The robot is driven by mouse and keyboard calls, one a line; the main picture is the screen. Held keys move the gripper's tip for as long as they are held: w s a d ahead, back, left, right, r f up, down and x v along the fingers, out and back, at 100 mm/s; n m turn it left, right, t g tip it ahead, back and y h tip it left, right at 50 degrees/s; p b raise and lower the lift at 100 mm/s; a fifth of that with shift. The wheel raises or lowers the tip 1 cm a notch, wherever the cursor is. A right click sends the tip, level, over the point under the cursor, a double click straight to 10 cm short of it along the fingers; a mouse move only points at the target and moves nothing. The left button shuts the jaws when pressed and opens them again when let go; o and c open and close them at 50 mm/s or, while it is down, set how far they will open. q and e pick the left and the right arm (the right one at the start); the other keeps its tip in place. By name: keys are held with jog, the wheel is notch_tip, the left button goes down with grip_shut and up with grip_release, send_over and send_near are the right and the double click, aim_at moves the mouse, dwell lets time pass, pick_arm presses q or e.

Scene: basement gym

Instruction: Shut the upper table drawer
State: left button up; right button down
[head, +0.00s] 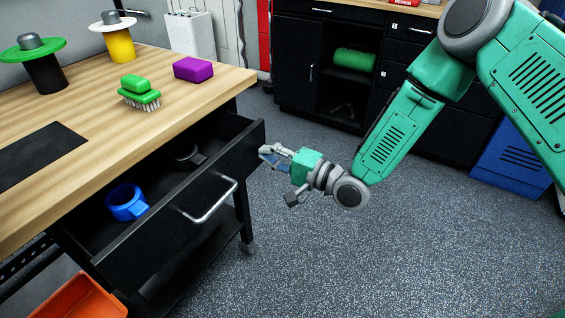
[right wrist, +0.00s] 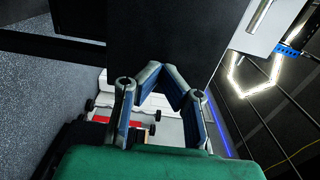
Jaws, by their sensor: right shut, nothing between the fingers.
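The upper table drawer (head: 150,235) is black and stands open under the wooden table top (head: 140,110), with a silver bar handle (head: 212,204) on its front. A blue round object (head: 127,202) and a dark one (head: 190,155) lie inside it. My right gripper (head: 266,153) is shut and empty at the far end of the drawer front, close to its outer face. In the right wrist view, the fingertips (right wrist: 172,72) come together close to a dark flat panel (right wrist: 165,35). I cannot tell whether they touch it. My left gripper is not in view.
A green brush (head: 139,95), a purple block (head: 193,69) and two capped cylinders, one yellow (head: 120,46) and one black (head: 46,75), stand on the table. An orange bin (head: 80,300) is below left. The speckled floor (head: 370,260) in front is clear.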

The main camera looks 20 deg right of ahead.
jog(key=shift+w+a, duration=0.1)
jog(key=shift+w, duration=0.25)
jog(key=shift+a+r, duration=0.1)
jog(key=shift+a, duration=0.2)
jog(key=shift+w+a, duration=0.1)
jog(key=b+x, duration=0.5)
jog(key=x, duration=0.9)
jog(key=shift+w+a, duration=0.15)
jog(key=shift+w, duration=0.1)
jog(key=shift+w+r, duration=0.1)
jog(key=shift+w, duration=0.05)
jog(key=shift+w+a, duration=0.1)
